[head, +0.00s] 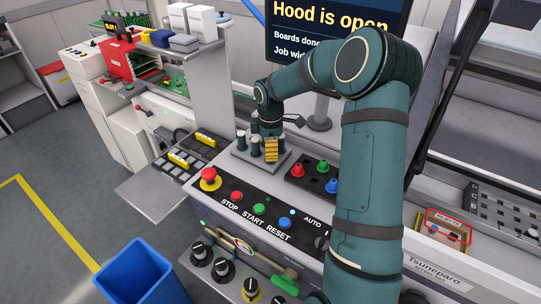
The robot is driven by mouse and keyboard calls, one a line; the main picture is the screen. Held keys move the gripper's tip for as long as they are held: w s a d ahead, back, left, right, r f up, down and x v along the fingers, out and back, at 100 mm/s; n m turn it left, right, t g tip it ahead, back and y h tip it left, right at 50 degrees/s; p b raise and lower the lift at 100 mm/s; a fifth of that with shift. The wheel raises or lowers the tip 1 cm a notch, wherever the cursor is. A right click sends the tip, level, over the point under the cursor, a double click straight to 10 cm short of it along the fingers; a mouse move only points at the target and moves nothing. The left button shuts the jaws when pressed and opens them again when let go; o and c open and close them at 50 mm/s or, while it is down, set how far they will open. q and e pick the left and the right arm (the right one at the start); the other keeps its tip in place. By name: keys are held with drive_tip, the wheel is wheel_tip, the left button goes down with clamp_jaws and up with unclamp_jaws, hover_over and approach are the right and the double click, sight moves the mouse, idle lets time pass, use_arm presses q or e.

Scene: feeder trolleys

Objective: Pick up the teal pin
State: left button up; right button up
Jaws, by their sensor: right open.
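No pin reads clearly as teal. A dark block (304,182) on the console holds a red pin (298,169), a green pin (322,166) and a blue pin (332,186). The green one is nearest to teal in colour. My right gripper (271,152) is open, pointing down to the left of that block. It is over a grey stand with dark, pale-topped cylinders (241,139), apart from the pins. A yellow ribbed part shows at its tip; I cannot tell what lies between the fingers. My left gripper is not in view.
A control panel (262,211) with a red emergency stop (208,178) and coloured buttons lies in front. A monitor (335,30) stands behind. A blue bin (142,272) is at lower left, and a red-edged tray (443,232) at right. My right arm hides part of the console.

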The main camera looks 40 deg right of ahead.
drive_tip(key=shift+f, duration=0.7)
drive_tip(key=shift+r, duration=0.1)
drive_tip(key=shift+c, duration=0.2)
clamp_jaws()
